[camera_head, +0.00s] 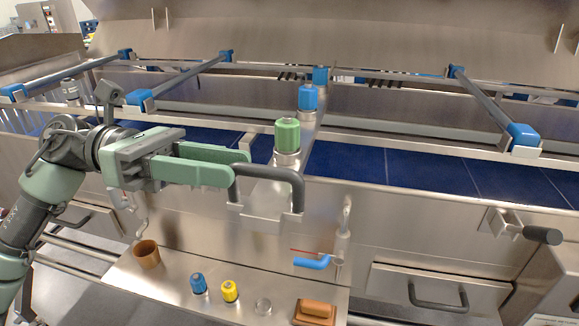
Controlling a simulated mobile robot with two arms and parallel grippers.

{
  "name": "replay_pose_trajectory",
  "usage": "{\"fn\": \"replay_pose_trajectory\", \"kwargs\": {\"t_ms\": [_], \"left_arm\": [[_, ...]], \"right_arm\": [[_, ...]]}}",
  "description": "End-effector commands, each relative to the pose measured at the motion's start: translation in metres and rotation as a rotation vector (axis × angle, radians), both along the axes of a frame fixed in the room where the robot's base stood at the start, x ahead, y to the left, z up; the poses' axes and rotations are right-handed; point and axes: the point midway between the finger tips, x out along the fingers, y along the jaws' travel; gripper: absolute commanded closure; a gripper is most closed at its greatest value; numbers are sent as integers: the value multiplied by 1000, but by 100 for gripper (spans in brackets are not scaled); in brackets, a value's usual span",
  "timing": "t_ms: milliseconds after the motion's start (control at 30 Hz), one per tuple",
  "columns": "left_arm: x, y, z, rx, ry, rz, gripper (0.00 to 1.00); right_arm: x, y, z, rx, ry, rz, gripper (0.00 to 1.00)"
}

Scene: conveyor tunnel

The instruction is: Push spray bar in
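The spray bar is a steel bar crossing the tunnel, with a green cap (287,135) at its near end and blue caps (308,97) farther back. Its steel front bracket (262,208) carries a dark U-shaped handle (285,171) and sticks out past the blue belt's front edge. My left gripper (242,167) comes in from the left with its two green fingers apart. Their tips are at the handle's left corner, which seems to lie between or just at them; contact cannot be told. My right gripper is not in view.
The blue belt (358,163) runs behind, under grey rails with blue end caps (523,134). Below, a steel shelf (178,292) holds a brown cup (147,254), blue cap (198,283), yellow cap (229,291) and brown block (315,312). A blue-handled valve (312,262) hangs below right.

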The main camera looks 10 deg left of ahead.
Motion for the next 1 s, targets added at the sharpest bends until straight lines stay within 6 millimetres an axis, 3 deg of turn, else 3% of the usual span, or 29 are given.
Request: {"fn": "replay_pose_trajectory", "kwargs": {"t_ms": [100,233,433,733,867,1000], "left_arm": [[-2,-21,6,-2,0,-4,64],[-3,-42,5,-2,0,-5,64],[-3,-61,2,-1,0,-2,64],[-3,-64,1,-2,0,-1,64],[-3,-64,1,-2,0,-1,97],[-3,-64,1,-2,0,-1,100]], "right_arm": [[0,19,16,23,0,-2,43],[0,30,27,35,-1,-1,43],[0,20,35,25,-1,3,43],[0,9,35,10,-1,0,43],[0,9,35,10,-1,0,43],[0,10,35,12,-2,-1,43]]}}
